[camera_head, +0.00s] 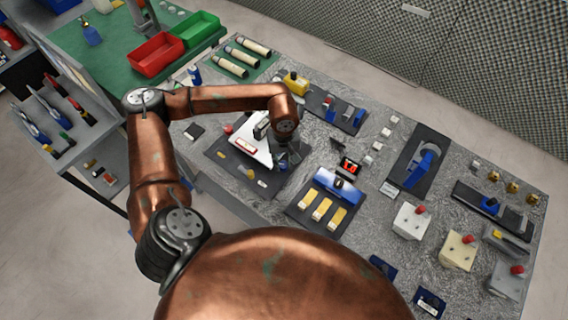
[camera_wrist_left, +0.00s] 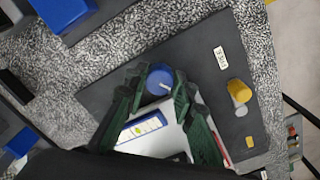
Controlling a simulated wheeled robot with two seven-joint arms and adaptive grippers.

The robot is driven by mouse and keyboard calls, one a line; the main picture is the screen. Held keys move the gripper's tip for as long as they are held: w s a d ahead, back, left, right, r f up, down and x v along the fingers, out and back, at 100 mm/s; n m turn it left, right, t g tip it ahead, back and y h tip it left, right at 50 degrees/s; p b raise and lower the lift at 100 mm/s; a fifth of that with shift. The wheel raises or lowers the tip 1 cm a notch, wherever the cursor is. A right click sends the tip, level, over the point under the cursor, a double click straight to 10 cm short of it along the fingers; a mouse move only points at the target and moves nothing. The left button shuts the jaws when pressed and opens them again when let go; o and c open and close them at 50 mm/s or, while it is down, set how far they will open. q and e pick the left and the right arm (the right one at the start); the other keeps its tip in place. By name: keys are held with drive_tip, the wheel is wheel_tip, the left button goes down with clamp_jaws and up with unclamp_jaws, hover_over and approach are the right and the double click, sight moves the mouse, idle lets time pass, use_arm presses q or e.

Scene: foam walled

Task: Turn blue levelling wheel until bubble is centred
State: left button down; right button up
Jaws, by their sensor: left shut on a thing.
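The blue levelling wheel (camera_wrist_left: 160,78) sits between the fingertips of my left gripper (camera_wrist_left: 156,88) in the left wrist view, with a pale mark on its top. My left gripper (camera_head: 287,156) is shut on the wheel; in the head view it covers the wheel. A white levelling plate (camera_head: 259,151) lies on a dark mat, partly hidden by my arm. A blue-edged vial (camera_wrist_left: 142,129) lies on the plate between the fingers; I cannot make out where its bubble is. A red-edged vial (camera_head: 244,146) also shows on the plate. My right gripper is not in view.
Beside the plate on the dark mat (camera_head: 212,152) are a yellow knob (camera_wrist_left: 238,90) and a small label (camera_wrist_left: 220,58). A tray with yellow blocks (camera_head: 322,209) and a blue block stands close to the right. Red and green bins (camera_head: 157,54) are at the back left.

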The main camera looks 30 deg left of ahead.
sight(284, 165)
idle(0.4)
use_arm(q)
drive_tip(key=c, duration=1.6)
unclamp_jaws()
drive_tip(key=shift+r, duration=4.05)
drive_tip(key=shift+d, duration=0.1)
